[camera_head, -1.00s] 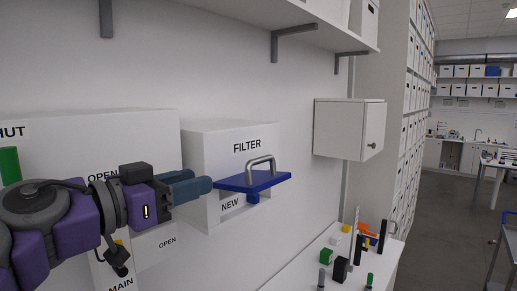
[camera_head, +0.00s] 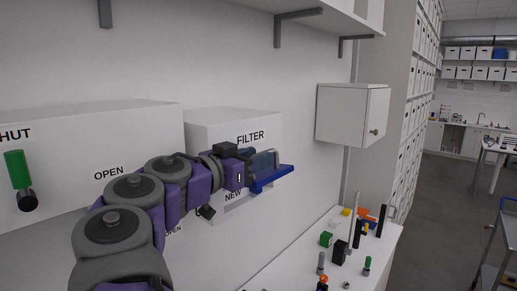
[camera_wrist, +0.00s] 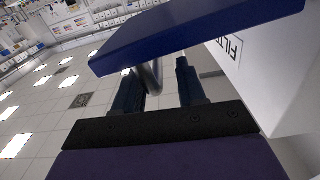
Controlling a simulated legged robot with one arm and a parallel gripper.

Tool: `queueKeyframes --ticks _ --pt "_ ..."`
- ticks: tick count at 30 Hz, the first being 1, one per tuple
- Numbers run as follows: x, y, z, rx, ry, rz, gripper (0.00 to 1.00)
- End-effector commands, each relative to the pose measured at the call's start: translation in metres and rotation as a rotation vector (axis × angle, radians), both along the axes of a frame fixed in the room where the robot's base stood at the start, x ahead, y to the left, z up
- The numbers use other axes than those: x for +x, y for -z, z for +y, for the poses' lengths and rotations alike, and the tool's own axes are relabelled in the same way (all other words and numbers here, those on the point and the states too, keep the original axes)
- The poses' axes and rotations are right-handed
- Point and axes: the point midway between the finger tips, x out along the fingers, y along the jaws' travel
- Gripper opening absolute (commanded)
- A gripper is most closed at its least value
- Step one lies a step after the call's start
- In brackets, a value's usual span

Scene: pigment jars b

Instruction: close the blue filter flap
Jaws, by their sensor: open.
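The blue filter flap (camera_head: 277,179) sticks out roughly level from the front of the white FILTER box (camera_head: 222,124). In the wrist view the flap (camera_wrist: 190,32) fills the upper middle. Its grey handle (camera_wrist: 150,75) shows there between my two fingers, nearer the left one; I cannot tell whether they touch. In the head view my gripper (camera_head: 263,163) is at the flap and mostly hides the handle. The fingers are apart in the wrist view (camera_wrist: 160,88).
A white box with a green-handled lever (camera_head: 18,172) stands at the left. A white wall cabinet (camera_head: 345,115) hangs to the right of the flap. Below it, a white counter (camera_head: 290,262) carries several small jars and blocks. A shelf with brackets (camera_head: 295,14) is overhead.

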Motion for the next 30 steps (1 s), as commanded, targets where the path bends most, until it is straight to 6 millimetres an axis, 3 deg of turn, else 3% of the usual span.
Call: queueKeyframes --ticks 14,27,30 --pt "0.012 -0.001 -0.014 0.004 -0.003 -0.002 0.4" --pt "0.012 0.0 -0.009 0.001 -0.003 -0.001 0.0" --pt "0.013 0.0 -0.009 0.0 -0.003 0.0 0.0"
